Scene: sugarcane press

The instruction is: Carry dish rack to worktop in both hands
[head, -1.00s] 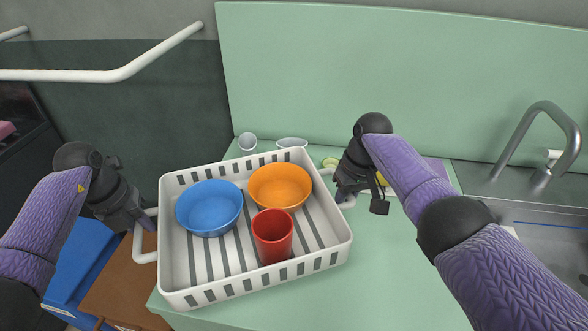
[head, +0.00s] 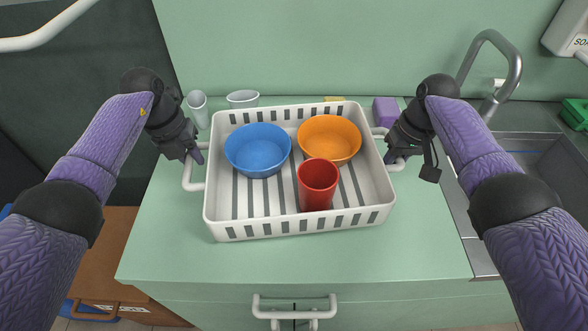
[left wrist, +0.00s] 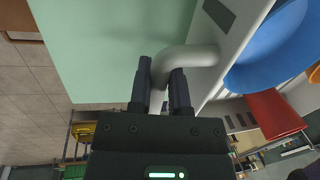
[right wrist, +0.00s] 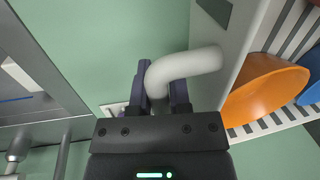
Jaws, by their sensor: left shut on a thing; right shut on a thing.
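The white dish rack (head: 300,225) is over the green worktop (head: 420,240) in the head view, roughly level. I cannot tell whether its base touches the worktop. It holds a blue bowl (head: 258,152), an orange bowl (head: 330,140) and an upright red cup (head: 317,185). My left gripper (head: 195,155) is shut on the rack's left handle, which shows between the fingers in the left wrist view (left wrist: 165,70). My right gripper (head: 395,150) is shut on the right handle, seen in the right wrist view (right wrist: 180,70).
A white cup (head: 198,108) and a pale oval dish (head: 242,99) stand behind the rack. A purple block (head: 385,110) is at the back right. The sink (head: 535,160) and tap (head: 490,70) lie to the right. Bare worktop shows in front of the rack.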

